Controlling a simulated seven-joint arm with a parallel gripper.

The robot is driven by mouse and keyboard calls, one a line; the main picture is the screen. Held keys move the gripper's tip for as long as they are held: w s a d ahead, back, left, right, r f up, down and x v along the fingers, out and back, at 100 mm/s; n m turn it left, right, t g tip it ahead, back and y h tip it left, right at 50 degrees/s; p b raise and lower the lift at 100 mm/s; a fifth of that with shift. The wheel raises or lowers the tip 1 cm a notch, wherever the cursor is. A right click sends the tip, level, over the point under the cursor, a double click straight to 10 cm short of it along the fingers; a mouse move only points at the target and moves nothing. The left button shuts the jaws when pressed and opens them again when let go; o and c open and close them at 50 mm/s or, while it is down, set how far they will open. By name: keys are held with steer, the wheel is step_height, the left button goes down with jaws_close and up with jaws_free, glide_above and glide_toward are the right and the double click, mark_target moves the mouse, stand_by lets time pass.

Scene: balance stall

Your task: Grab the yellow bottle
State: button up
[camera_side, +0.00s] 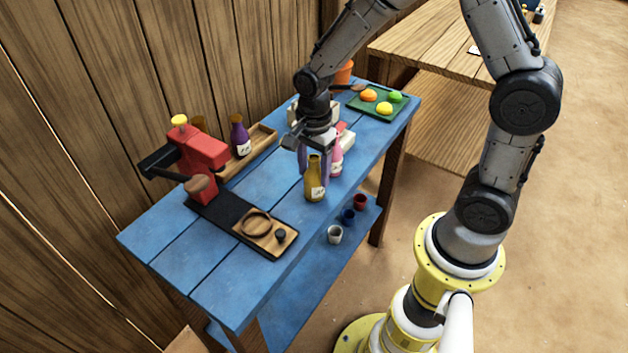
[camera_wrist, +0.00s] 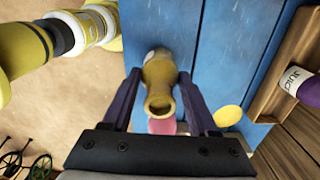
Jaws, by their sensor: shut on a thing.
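The yellow bottle (camera_side: 314,178) is upright near the front edge of the blue table, with a pale label low on its side. My gripper (camera_side: 313,168) comes down from above with one finger on each side of the bottle and is shut on it. In the wrist view the bottle (camera_wrist: 160,78) shows its open mouth between the two dark fingers of my gripper (camera_wrist: 160,88). I cannot tell whether its base is touching the table.
A pink bottle (camera_side: 337,160) stands close behind the yellow one. A purple bottle (camera_side: 240,137) stands on a wooden tray (camera_side: 262,139) at the back. A red press-like device (camera_side: 200,152) is left; a green tray (camera_side: 368,107) with fruit is right. Cups (camera_side: 335,234) sit on the lower shelf.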

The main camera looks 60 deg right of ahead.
jaws_close()
steer(key=shift+r, duration=0.2)
